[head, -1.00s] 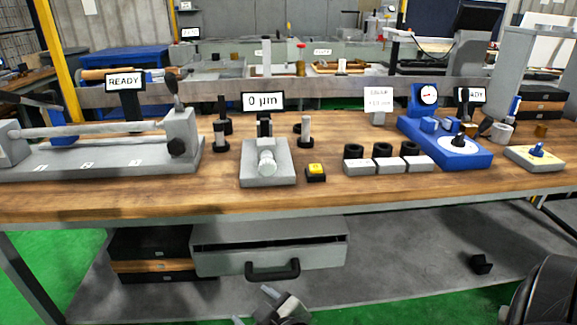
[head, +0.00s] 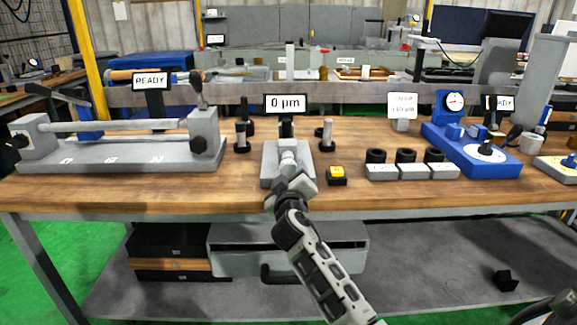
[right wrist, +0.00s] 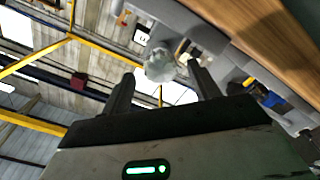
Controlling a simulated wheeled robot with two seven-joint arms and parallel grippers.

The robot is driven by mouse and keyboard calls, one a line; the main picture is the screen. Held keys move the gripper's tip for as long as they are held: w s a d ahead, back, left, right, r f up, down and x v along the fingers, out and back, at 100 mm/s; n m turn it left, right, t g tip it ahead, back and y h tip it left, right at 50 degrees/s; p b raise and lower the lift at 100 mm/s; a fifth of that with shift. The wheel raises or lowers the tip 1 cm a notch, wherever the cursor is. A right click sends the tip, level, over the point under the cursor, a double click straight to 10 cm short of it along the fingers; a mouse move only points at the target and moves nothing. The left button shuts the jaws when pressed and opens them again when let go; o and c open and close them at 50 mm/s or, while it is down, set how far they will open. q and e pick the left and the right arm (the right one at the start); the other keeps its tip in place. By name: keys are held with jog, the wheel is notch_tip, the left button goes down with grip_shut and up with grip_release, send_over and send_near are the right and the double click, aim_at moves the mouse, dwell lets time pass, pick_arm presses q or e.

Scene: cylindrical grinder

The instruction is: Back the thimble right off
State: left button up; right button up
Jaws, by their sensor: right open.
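The thimble (head: 288,158) is a silver knob on the front of a grey block-shaped gauge (head: 270,177), under a display reading "0 µm" (head: 285,103). My right gripper (head: 291,180) is just in front of the thimble and hides part of it. In the right wrist view the round end of the thimble (right wrist: 160,66) shows between the two dark fingertips (right wrist: 160,72). The jaws are open; contact with the thimble cannot be told.
A yellow-topped button (head: 337,174) stands right of the gauge. Short posts stand on both sides, one at the left (head: 241,138). Black rings on grey blocks (head: 412,172) and a blue dial stand (head: 470,150) are further right. A long grey fixture (head: 120,155) is at left.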

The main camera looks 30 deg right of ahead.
aim_at(289, 170)
jog(key=x, duration=0.5)
jog(key=shift+w, duration=0.15)
jog(key=c, duration=1)
